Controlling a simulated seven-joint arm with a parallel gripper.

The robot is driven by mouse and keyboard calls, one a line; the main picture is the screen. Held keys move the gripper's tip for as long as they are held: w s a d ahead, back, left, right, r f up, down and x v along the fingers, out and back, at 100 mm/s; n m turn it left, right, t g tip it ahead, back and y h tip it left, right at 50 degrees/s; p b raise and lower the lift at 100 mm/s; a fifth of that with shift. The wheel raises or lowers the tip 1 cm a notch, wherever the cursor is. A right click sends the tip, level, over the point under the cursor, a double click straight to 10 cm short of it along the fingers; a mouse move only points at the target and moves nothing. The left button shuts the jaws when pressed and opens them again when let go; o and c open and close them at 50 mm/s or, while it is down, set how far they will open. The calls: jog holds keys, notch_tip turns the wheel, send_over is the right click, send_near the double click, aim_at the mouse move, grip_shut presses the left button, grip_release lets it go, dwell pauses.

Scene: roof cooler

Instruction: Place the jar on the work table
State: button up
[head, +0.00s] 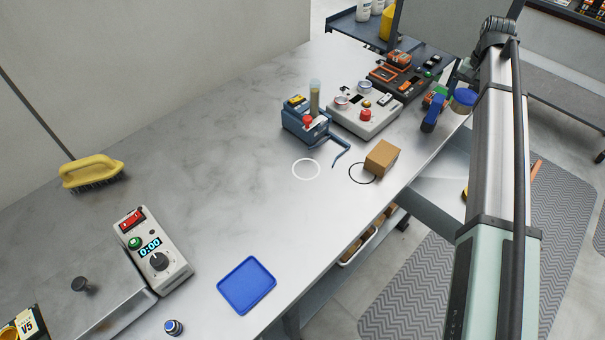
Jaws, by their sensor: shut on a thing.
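A white ring (306,169) and a black ring (362,173) mark the table top.
A cardboard box (382,158), blue device (305,124), grey control box (365,112) and dark blue tool (432,114) crowd the far right. A yellow brush (92,173), timer box (153,250) and blue tray (246,285) lie nearer. The table's middle is clear.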

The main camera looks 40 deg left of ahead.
jog(key=s+a+r+n, duration=0.1)
jog(key=s+a, duration=0.2)
jog(key=a, duration=0.4)
jog(key=s+a+n, duration=0.1)
jog(key=s+a, duration=0.2)
jog(key=a, duration=0.5)
jog(key=s+a+r+n, duration=0.1)
jog(key=s+a, duration=0.2)
jog(key=a, duration=0.4)
jog(key=shift+a+r, duration=0.15)
jog(key=shift+r, duration=0.2)
jog(key=s+a+r+n, duration=0.2)
jog(key=s+a+n, duration=0.2)
jog(key=s+a, duration=1.2)
jog(key=shift+w+a+f, duration=0.15)
jog(key=shift+w+f, duration=0.05)
jog(key=shift+f, duration=2.4)
jog(key=shift+w+a+f, duration=0.1)
jog(key=shift+w+f, duration=0.05)
jog(key=shift+f, duration=2.45)
jog(key=o, duration=1)
jog(key=shift+f, duration=0.15)
notch_tip(320, 180, up, 12)
jog(key=shift+r, duration=0.15)
